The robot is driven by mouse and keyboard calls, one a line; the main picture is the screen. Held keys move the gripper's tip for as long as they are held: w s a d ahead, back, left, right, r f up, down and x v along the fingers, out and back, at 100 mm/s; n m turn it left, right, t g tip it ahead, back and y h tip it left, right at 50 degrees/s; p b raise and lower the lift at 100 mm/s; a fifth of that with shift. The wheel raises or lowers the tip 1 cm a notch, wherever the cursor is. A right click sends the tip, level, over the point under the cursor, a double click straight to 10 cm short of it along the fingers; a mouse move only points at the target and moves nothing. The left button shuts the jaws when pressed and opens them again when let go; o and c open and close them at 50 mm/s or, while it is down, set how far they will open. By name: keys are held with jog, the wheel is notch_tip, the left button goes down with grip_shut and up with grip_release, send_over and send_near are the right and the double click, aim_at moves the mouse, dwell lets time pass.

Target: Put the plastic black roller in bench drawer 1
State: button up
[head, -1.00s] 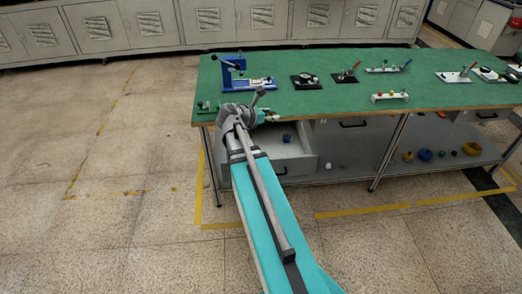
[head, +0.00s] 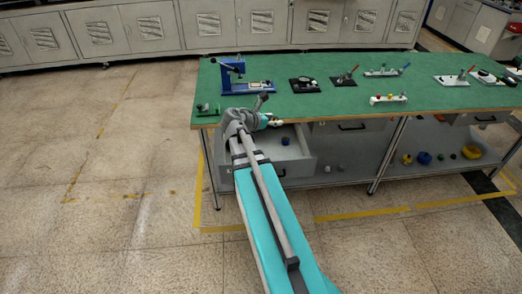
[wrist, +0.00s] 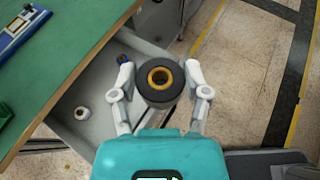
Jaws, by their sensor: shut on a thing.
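The black roller (wrist: 159,98), a dark ring with a yellow-orange inner ring, sits between the fingers of my gripper (wrist: 160,97) in the wrist view. My gripper is shut on it and holds it near the open drawer (head: 301,161) under the left end of the green bench (head: 320,104). In the head view my arm hides the roller and part of the drawer. The drawer also shows in the wrist view (wrist: 92,87), below and left of the roller. Inside it are a small blue item (head: 285,141) and a small white ring-shaped item (wrist: 82,113).
A blue press (head: 232,75) and several small fixtures stand on the bench top. A second, closed drawer (head: 350,126) is right of the open one. Yellow and blue parts (head: 424,157) lie on the lower shelf. The floor left of the bench is clear.

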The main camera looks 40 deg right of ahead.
jog(key=w+d+f+g+b, duration=0.1)
jog(key=d+f+b, duration=1.1)
jog(key=d, duration=0.3)
jog(key=shift+f+m+b, duration=0.35)
jog(key=shift+f+m, duration=0.05)
jog(key=shift+f, duration=0.3)
jog(key=shift+w+a, duration=0.1)
jog(key=shift+w, duration=0.05)
jog(key=w+a+f+b, duration=0.7)
jog(key=w+f+b, duration=0.2)
jog(key=w, duration=0.1)
jog(key=shift+w+a, duration=0.2)
jog(key=shift+a, duration=0.2)
